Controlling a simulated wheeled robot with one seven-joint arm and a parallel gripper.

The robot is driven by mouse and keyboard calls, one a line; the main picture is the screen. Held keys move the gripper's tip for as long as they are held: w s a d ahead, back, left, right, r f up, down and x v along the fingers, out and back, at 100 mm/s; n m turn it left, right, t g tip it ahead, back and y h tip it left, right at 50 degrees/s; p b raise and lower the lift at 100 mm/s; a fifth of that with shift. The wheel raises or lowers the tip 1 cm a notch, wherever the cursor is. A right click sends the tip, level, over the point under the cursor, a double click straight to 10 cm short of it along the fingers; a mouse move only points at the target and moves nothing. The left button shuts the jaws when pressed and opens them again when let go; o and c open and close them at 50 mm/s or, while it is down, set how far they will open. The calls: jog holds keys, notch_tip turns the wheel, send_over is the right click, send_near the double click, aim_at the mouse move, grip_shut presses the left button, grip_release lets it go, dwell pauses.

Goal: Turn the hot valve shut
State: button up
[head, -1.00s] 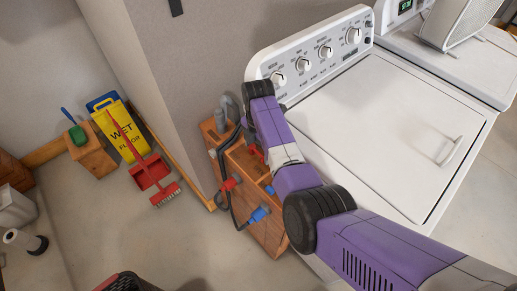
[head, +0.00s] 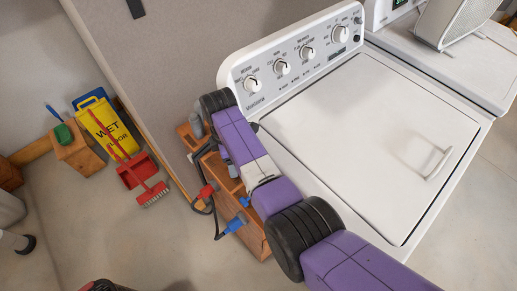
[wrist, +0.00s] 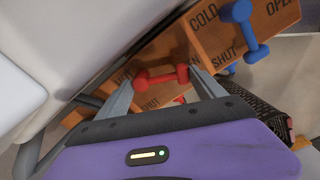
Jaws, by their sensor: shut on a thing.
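The hot valve's red handle (wrist: 162,77) shows in the wrist view, a bar with thick ends in front of a wooden box (wrist: 205,42). My gripper (wrist: 162,76) is shut on it, one finger at each end of the bar. Part of the lettering near it is hidden, but "SHUT" is readable below. The blue cold valve handle (wrist: 243,28) is on the box to the right, beside "COLD", "OPEN" and "SHUT". In the head view, my arm hides the gripper and red handle; the wooden box (head: 252,240) stands beside the washer.
A white washing machine (head: 370,140) stands close to the right of the box, and a grey wall is behind it. Dark hoses with red (head: 207,190) and blue (head: 236,223) fittings hang at the box's front. A yellow wet-floor sign (head: 107,127) and red dustpan (head: 136,170) are left.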

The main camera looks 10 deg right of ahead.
jog(key=m, duration=0.3)
jog(key=shift+s+a+f, duration=0.2)
jog(key=shift+s+a, duration=0.1)
jog(key=shift+s, duration=0.05)
jog(key=m, duration=0.2)
jog(key=shift+w+a+m+b, duration=0.1)
jog(key=shift+a+m+b, duration=0.2)
jog(key=shift+a+m, duration=0.1)
jog(key=m, duration=0.1)
jog(key=a+m+b, duration=0.1)
jog(key=m, duration=0.1)
jog(key=shift+w+f, duration=0.1)
jog(key=shift+w, duration=0.1)
jog(key=shift+w+a+m+b, duration=0.25)
jog(key=shift+m+b, duration=0.1)
jog(key=shift+m, duration=0.7)
jog(key=shift+w+a+m+b, duration=0.1)
jog(key=shift+a+m+b, duration=0.2)
jog(key=shift+m, duration=0.75)
jog(key=o, duration=1.9)
jog(key=shift+w+r, duration=0.15)
jog(key=shift+r, duration=0.05)
jog(key=shift+w, duration=0.1)
